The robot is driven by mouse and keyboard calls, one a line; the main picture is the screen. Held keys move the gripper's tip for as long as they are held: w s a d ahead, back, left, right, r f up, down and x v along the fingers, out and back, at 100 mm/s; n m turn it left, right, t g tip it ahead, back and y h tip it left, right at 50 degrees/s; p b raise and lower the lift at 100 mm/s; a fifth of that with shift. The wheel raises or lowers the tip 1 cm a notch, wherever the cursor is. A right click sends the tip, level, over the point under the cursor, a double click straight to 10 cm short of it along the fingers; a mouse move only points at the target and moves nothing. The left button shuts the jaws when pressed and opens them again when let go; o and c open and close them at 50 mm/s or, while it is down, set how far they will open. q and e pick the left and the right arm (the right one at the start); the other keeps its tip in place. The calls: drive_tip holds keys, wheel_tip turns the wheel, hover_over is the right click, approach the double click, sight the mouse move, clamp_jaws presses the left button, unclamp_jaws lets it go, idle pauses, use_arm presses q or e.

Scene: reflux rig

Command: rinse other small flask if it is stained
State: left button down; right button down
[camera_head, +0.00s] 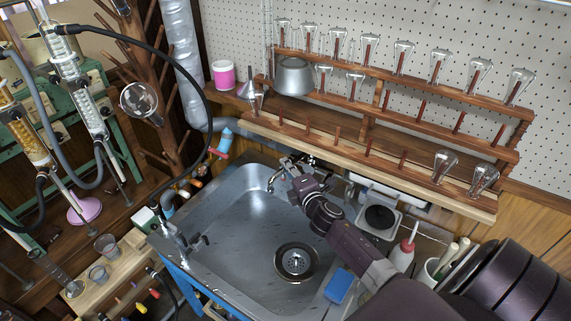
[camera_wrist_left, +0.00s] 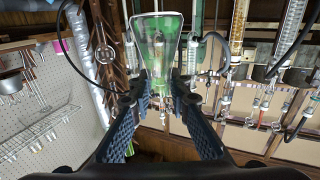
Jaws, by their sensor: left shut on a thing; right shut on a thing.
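A small clear conical flask (camera_wrist_left: 160,45) is between the fingers of my left gripper (camera_wrist_left: 160,98) in the left wrist view. The gripper is shut on it. The glass looks green; I cannot tell whether this is stain or the green behind it. The left gripper and this flask do not show in the head view. The steel sink (camera_head: 250,215) is empty, with a round drain (camera_head: 296,262). No water stream is visible.
A wooden drying rack (camera_head: 400,105) behind the sink holds several upturned flasks on pegs, and a metal pot (camera_head: 294,77). Glass reflux apparatus (camera_head: 85,95) fills the left side.

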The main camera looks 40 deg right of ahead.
drive_tip(key=c, duration=1.9)
unclamp_jaws()
drive_tip(key=shift+c, duration=0.2)
drive_tip(key=shift+s, duration=0.1)
drive_tip(key=v, duration=1.2)
